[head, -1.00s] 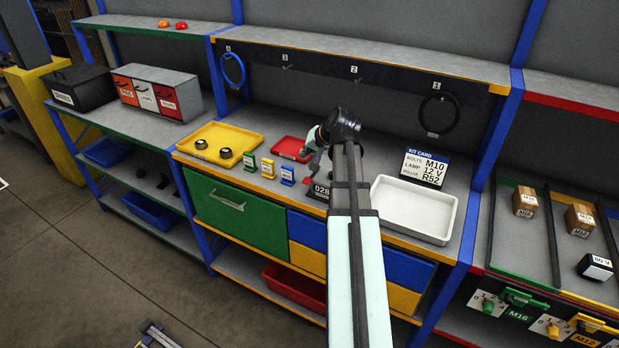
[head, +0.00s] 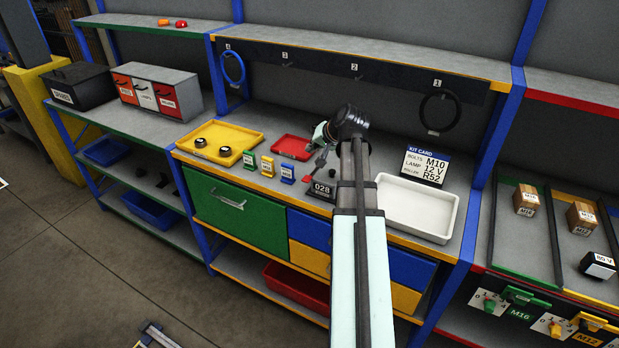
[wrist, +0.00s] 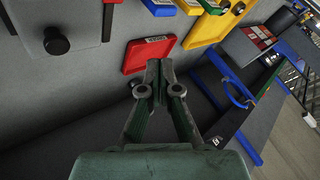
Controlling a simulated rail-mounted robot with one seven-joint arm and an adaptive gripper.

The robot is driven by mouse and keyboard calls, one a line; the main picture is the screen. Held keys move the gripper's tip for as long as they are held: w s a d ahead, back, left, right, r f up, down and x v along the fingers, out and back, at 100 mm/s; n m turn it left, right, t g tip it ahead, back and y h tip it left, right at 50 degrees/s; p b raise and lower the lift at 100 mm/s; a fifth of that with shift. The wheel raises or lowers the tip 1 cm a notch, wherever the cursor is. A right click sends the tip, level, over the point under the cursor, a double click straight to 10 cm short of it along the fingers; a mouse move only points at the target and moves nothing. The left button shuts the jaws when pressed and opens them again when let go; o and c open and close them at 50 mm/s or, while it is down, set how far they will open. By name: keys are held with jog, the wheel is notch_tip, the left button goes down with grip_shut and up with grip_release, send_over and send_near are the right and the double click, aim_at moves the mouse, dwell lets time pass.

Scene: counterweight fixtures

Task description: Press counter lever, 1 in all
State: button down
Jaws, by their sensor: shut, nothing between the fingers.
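The counter (head: 322,189) is a small dark box reading 028 near the bench's front edge, partly hidden by my arm. A small red part (head: 308,179) shows at its left side. In the wrist view, a grey body with a black knob (wrist: 56,41), apparently the counter, is at the upper left, with a red part (wrist: 107,20) beside it. I cannot tell which part is the lever. My gripper (wrist: 160,68) is shut and empty. It hangs above the bench behind the counter, apart from it, and its fingertips overlap the red tray's edge in the wrist view.
The red tray (head: 291,147) and yellow tray (head: 232,138) lie to the left. Small green, yellow and blue label stands (head: 267,166) line the front edge. A white tray (head: 448,222) and a kit card (head: 425,166) are on the right. Coils hang behind.

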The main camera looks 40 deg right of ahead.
aim_at(312, 174)
notch_tip(312, 174, down, 7)
jog(key=b, duration=0.3)
jog(key=shift+a+b, duration=0.25)
jog(key=shift+b, duration=0.05)
jog(key=shift+s+f, duration=0.1)
jog(key=shift+f, duration=0.05)
dwell(1.1)
jog(key=shift+f, duration=0.3)
